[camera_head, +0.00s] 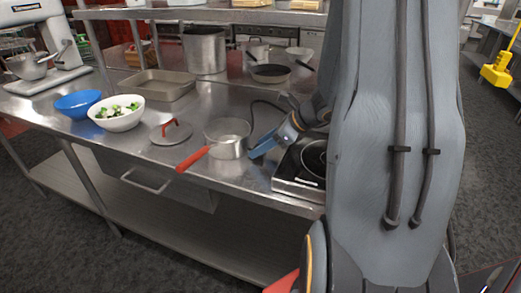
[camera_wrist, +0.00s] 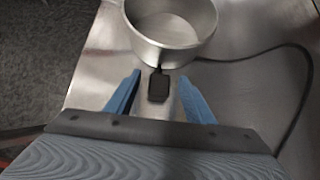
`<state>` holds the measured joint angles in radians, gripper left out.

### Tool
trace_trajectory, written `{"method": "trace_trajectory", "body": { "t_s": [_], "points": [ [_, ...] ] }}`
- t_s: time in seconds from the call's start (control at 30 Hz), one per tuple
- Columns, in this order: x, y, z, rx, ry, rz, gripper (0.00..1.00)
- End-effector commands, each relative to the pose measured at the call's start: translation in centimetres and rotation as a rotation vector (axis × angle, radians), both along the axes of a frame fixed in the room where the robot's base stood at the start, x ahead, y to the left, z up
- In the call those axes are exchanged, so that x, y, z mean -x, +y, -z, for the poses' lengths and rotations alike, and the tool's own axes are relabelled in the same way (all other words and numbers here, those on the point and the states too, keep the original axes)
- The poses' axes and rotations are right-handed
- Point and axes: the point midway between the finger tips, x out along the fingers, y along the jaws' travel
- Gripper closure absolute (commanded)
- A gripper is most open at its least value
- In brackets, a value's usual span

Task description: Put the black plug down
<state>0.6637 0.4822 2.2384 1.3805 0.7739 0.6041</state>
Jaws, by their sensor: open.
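The black plug (camera_wrist: 158,86) shows in the wrist view, lying between my fingers on or just above the steel counter, close to the pot. My gripper (camera_wrist: 160,98) is open, with one blue finger on each side of the plug and a gap on both sides. In the head view my gripper (camera_head: 262,152) is low over the counter, right of the pot; the plug is not discernible there. A black cable (camera_wrist: 303,62) runs from near the pot and curves to the right.
A steel pot (camera_head: 228,138) with a red handle stands right beside my gripper. A hot plate (camera_head: 292,182) is to its right. A lid with a red handle (camera_head: 170,136), a white bowl of salad (camera_head: 117,113) and a blue bowl (camera_head: 78,103) are to the left.

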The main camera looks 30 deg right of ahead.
Motion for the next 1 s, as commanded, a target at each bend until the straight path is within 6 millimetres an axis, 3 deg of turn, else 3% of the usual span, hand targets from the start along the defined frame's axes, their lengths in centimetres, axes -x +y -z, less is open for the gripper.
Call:
{"method": "trace_trajectory", "body": {
  "t_s": [0.33, 0.37, 0.6, 0.67, 0.87, 1.0],
  "points": [
    [-0.6, 0.5, 0.8, 0.001, -0.001, -0.001, 0.52],
    [-0.6, 0.5, 0.8, 0.001, 0.0, -0.001, 0.53],
    [-0.5, 0.4, 0.8, 0.001, 0.0, -0.001, 0.94],
    [-0.5, 0.4, 0.7, 0.001, 0.0, -0.001, 1.0],
    [-0.5, 0.4, 0.6, 0.001, -0.001, -0.001, 1.0],
    [-0.6, 0.4, -0.4, 0.003, -0.003, -0.001, 1.0]
  ]
}}
